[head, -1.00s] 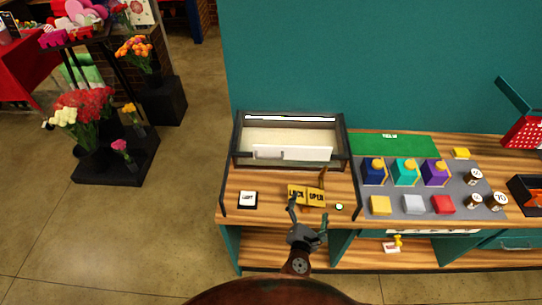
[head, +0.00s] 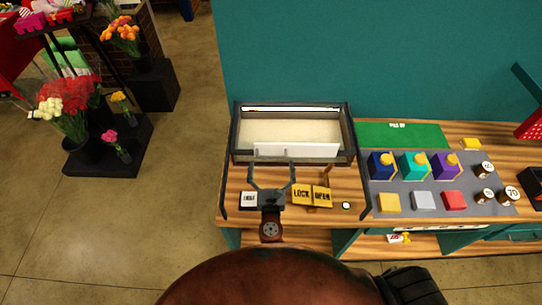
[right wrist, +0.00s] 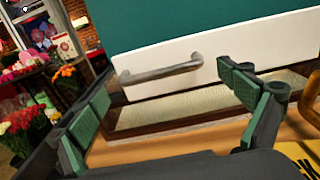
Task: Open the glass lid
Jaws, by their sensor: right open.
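The glass case (head: 236,150) with its dark-framed lid stands at the back left of the wooden counter. A white front strip (head: 300,150) runs along it. In the right wrist view the white strip (right wrist: 240,45) carries a grey bar handle (right wrist: 160,73). My right gripper (head: 272,172) is open and empty in front of the case, left of the yellow LOCK/OPEN plate (head: 312,195). In the right wrist view its fingers (right wrist: 165,98) are spread, with the handle ahead between them, apparently untouched. The lid looks closed. My left gripper is out of view.
A small dark-edged card (head: 248,199) lies left of the plate, a small round button (head: 346,205) right of it. A brown lever (head: 327,173) stands behind the plate. Coloured boxes (head: 413,165) and blocks fill a grey mat (head: 405,207) to the right.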

